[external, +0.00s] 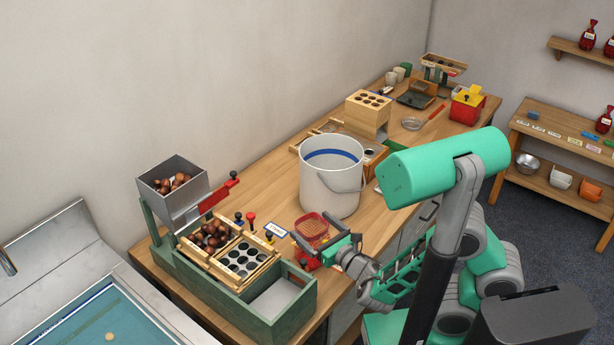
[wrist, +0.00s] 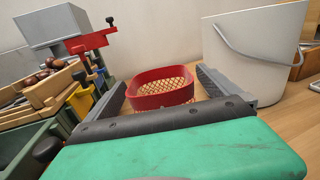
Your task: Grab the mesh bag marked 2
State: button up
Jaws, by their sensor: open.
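A red-rimmed holder with orange mesh (external: 312,228) stands near the table's front edge. It also shows in the wrist view (wrist: 162,88), with its open top facing up. I cannot read a number on it, so I cannot tell whether it is the bag marked 2. My gripper (external: 322,244) is open at its near side. In the wrist view my gripper (wrist: 162,98) has one finger to the left of the red rim and one to the right. The lower part of the mesh is hidden behind my gripper body.
A white bucket (external: 320,190) stands close behind the mesh, to the right in the wrist view. A green sorting box (external: 285,322) with chestnuts (external: 209,236) and a grey hopper (external: 172,202) is at left. Red bags (external: 588,36) stand on a far wall shelf.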

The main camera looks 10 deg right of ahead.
jog(key=c, duration=1.7)
jog(key=shift+r, duration=0.1)
jog(key=shift+c, duration=0.2)
